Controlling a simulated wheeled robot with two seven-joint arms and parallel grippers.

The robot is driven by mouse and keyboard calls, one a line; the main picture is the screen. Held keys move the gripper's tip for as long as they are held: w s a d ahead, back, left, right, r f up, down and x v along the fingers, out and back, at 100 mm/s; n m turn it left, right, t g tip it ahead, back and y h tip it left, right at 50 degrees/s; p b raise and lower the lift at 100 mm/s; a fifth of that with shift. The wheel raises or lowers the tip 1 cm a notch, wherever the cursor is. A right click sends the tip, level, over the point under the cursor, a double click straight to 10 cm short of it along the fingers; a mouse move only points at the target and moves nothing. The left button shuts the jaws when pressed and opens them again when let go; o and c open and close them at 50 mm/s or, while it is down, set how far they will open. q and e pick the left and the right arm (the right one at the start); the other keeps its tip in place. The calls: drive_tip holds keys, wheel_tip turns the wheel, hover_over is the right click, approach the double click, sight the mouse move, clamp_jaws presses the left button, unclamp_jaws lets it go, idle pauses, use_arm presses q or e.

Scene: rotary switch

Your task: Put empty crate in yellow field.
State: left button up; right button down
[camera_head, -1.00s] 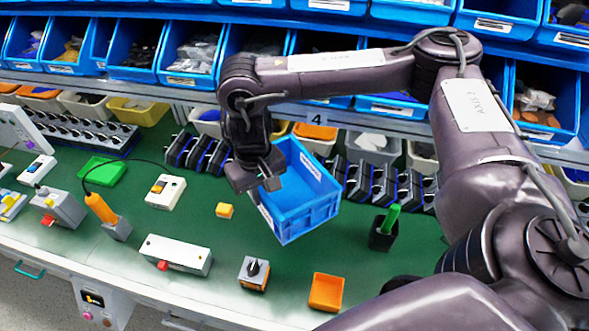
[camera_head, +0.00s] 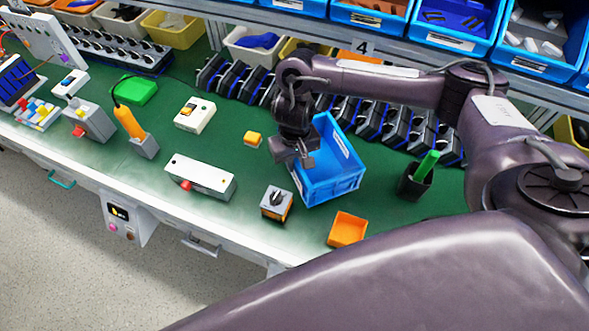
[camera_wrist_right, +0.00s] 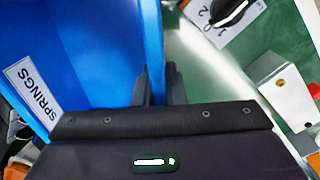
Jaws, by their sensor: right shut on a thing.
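An open blue crate (camera_head: 335,182) is over the green bench right of the middle in the head view. It looks tilted, and its visible inside is empty. My right gripper (camera_head: 308,160) is shut on its left wall. In the right wrist view the fingers (camera_wrist_right: 160,85) pinch the wall of the crate (camera_wrist_right: 90,50), which carries a "SPRINGS" label. I cannot tell whether the crate's underside touches the bench. No yellow field can be made out in these views. My left gripper is not in view.
A rotary switch box (camera_head: 277,203) and an orange tray (camera_head: 347,229) lie close in front of the crate. A black holder with a green handle (camera_head: 415,176) stands to its right. A row of dark modules (camera_head: 375,122) lies behind.

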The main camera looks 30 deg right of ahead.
drive_tip(key=shift+w+f+b, duration=0.1)
drive_tip(key=shift+f+b, duration=0.3)
drive_tip(key=shift+f, duration=1.1)
drive_tip(key=c, duration=1.5)
unclamp_jaws()
drive_tip(key=shift+f, duration=0.1)
